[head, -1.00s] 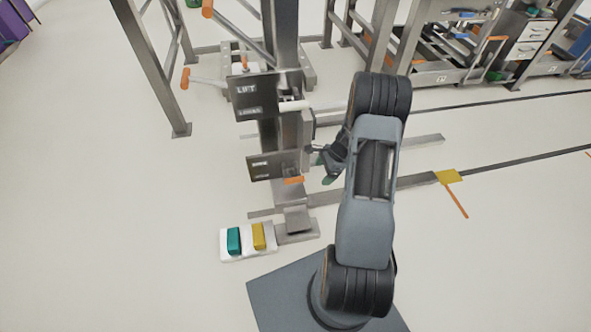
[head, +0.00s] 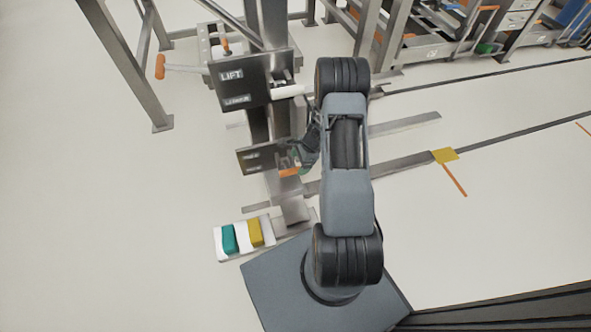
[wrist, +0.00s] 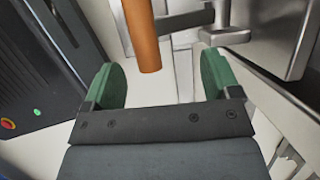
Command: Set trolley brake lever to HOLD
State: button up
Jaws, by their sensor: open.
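An orange lever handle (head: 290,172) shows on the steel post, just below a small dark plate (head: 262,157) whose lettering is too small to read. In the wrist view an orange handle (wrist: 141,32) on a grey metal arm comes in from the top, its lower end between and slightly beyond the fingertips, nearer the left one. My gripper (wrist: 160,80) has green finger pads, spread wide with nothing held. In the head view my gripper (head: 303,157) is beside the lever, partly hidden behind my arm. I cannot tell whether it touches the handle or where HOLD is.
A larger LIFT plate (head: 243,78) with a pale handle (head: 288,91) is above. Another orange-gripped lever (head: 180,66) sticks out left. A white pedal block (head: 240,235) with teal and yellow pads lies on the floor by the post. Floor to the left is open.

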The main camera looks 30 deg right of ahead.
aim_at(296, 168)
jog(key=shift+b+x, duration=0.5)
jog(key=shift+x, duration=1.4)
jog(key=shift+c, duration=0.4)
jog(key=shift+s, duration=0.15)
jog(key=c, duration=1.1)
jog(key=shift+f, duration=0.1)
jog(key=shift+c, duration=0.2)
